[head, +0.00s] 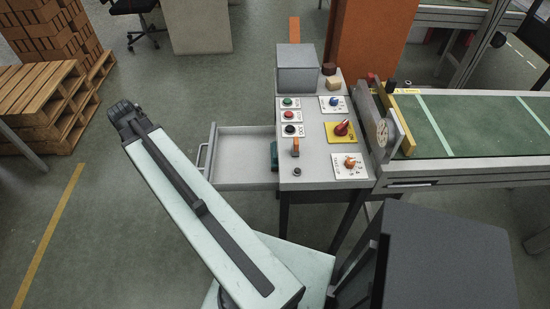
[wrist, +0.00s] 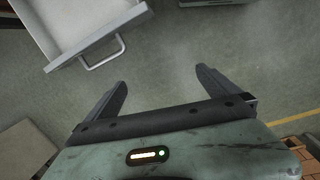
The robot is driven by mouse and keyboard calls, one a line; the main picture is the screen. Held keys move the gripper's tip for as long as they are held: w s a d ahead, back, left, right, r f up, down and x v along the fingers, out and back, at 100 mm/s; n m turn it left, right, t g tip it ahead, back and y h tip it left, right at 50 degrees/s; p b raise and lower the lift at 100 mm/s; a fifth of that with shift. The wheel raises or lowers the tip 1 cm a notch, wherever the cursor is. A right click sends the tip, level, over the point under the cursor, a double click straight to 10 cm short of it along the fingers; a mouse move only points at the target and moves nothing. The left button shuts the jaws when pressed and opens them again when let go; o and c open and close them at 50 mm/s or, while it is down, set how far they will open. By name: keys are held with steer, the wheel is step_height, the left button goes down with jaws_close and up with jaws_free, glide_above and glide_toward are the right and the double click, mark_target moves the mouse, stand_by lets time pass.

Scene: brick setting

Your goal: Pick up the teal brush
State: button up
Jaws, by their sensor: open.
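A small dark teal object (head: 274,156), which looks like the teal brush, is at the right end of the open drawer, close against the control console. Its details are too small to make out. The drawer (head: 228,172) is pale grey and pulled out to the left. My gripper (head: 124,113) is high up, left of the drawer and well apart from the brush. In the wrist view my gripper (wrist: 162,80) has its two fingers spread with nothing between them. The drawer's front and handle (wrist: 104,52) show at upper left there; the brush is not seen.
The console (head: 313,175) carries buttons, knobs, a grey box (head: 297,69) and small blocks. A green conveyor (head: 465,125) runs off to the right. Wooden pallets (head: 40,95) with bricks stand at left. The floor left of the drawer is clear.

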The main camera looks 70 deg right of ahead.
steer(key=s+d+f+n+g+b, duration=0.1)
steer(key=s+d, duration=0.5)
steer(key=d, duration=0.2)
steer(key=s+d+f+b, duration=0.1)
steer(key=s+d, duration=0.5)
steer(key=d, duration=0.2)
steer(key=n+g+b, duration=0.1)
glide_toward(275, 149)
steer(key=f, duration=0.1)
steer(key=b+x, duration=0.8)
steer(key=shift+r, duration=0.15)
